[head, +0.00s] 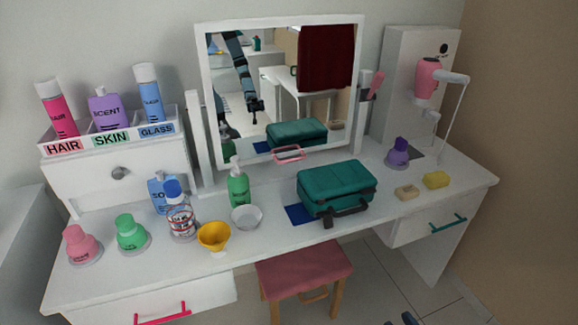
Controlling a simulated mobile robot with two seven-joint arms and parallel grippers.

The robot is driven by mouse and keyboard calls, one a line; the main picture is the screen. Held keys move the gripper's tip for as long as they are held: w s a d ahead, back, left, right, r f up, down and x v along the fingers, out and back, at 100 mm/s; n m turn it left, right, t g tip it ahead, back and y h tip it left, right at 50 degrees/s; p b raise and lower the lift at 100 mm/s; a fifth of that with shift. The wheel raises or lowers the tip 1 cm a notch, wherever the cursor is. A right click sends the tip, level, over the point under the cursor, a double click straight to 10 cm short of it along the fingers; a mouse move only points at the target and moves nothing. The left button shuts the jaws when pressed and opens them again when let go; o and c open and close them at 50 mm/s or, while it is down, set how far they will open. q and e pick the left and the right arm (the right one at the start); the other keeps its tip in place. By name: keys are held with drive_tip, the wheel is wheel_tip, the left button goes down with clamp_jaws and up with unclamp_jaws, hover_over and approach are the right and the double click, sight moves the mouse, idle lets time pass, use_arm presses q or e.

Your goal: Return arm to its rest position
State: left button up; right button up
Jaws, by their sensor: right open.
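A small dark part of my right gripper (411,318) shows at the bottom edge, low in front of the vanity and over the floor. It is open, and I see nothing in it. It is apart from the table and the stool. Most of my right arm is outside the picture. My left gripper is not directly in view. The mirror (220,110) reflects a dark robot arm hanging down, but I cannot tell which arm it is.
The white vanity top (300,243) holds bottles, a yellow bowl (213,236), a white bowl (247,217) and a green case (335,187). A pink stool (303,268) stands beneath. A drawer with a teal handle (448,223) is at right. The floor at lower right looks clear.

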drive_tip(key=d+n+g, duration=0.2)
drive_tip(key=d, duration=0.3)
drive_tip(key=s+f+g+h, duration=0.45)
drive_tip(key=s+g, duration=0.25)
drive_tip(key=s, duration=0.4)
drive_tip(key=w+a+r+m+t, duration=0.15)
drive_tip(key=a+m, duration=0.35)
drive_tip(key=a, duration=0.7)
use_arm(q)
wheel_tip(320, 180, up, 15)
drive_tip(key=a+p, duration=0.1)
drive_tip(key=p, duration=1.9)
drive_tip(key=shift+s+a+y, duration=0.25)
drive_tip(key=shift+a+y, duration=0.05)
drive_tip(key=shift+a, duration=0.05)
use_arm(e)
wheel_tip(320, 180, up, 16)
drive_tip(key=d, duration=0.1)
drive_tip(key=shift+s+d, duration=0.35)
use_arm(q)
drive_tip(key=shift+d+r, duration=0.1)
drive_tip(key=shift+r, duration=0.15)
